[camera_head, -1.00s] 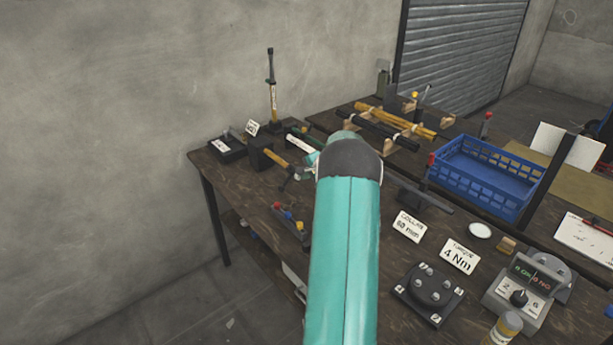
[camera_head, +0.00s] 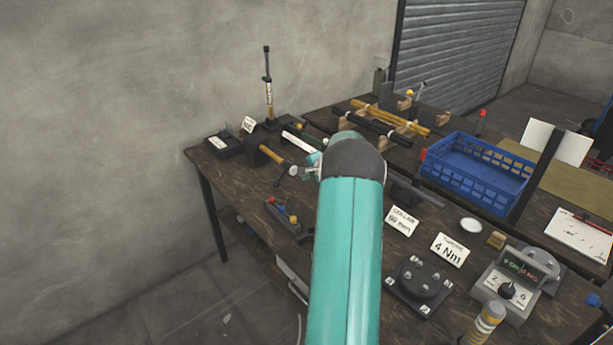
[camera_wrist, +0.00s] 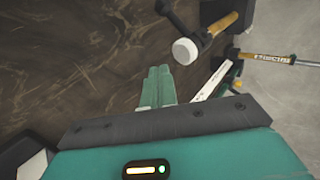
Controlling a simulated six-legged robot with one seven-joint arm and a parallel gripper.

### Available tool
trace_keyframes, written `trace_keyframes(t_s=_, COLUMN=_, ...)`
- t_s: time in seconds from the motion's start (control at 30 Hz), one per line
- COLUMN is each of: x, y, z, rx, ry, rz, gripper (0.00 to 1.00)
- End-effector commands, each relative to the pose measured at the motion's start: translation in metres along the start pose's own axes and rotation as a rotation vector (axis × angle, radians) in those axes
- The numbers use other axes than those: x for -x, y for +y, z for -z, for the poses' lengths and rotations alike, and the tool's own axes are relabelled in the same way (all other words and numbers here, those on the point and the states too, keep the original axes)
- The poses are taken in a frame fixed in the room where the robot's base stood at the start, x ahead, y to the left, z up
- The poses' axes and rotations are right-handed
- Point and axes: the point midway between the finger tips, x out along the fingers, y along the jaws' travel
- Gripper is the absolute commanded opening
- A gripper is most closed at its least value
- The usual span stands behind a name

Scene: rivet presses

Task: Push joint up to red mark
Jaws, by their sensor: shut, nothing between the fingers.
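My gripper (camera_wrist: 157,85) shows in the wrist view with its two teal fingers together and nothing between them. In the head view my arm hides most of it. A hammer-like tool with a wooden handle (camera_head: 270,154) and a pale round end lies ahead of it; the wrist view shows the white round end (camera_wrist: 185,51) just beyond the fingertips, apart from them. A white strip (camera_wrist: 212,82) with a green part lies right of the fingers. I cannot make out which piece is the joint, nor a red mark.
The dark wooden bench (camera_head: 235,180) carries a blue crate (camera_head: 478,172), a rack of yellow and black bars (camera_head: 385,122), a round bolted fixture (camera_head: 420,283) and a torque box (camera_head: 514,285). A small block with coloured knobs (camera_head: 284,217) sits near the front edge.

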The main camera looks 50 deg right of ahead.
Motion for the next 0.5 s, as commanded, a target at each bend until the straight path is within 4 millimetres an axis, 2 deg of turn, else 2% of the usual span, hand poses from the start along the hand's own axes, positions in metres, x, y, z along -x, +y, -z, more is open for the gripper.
trace_keyframes(t_s=0.03, x=0.0, y=0.001, z=-0.001, rx=0.0, ry=-0.001, rz=-0.001, gripper=0.0)
trace_keyframes(t_s=0.3, x=0.055, y=-0.003, z=0.0, rx=0.0, ry=0.001, rz=0.0, gripper=0.0)
trace_keyframes(t_s=0.5, x=0.086, y=-0.003, z=0.0, rx=0.0, ry=0.0, rz=0.0, gripper=0.0)
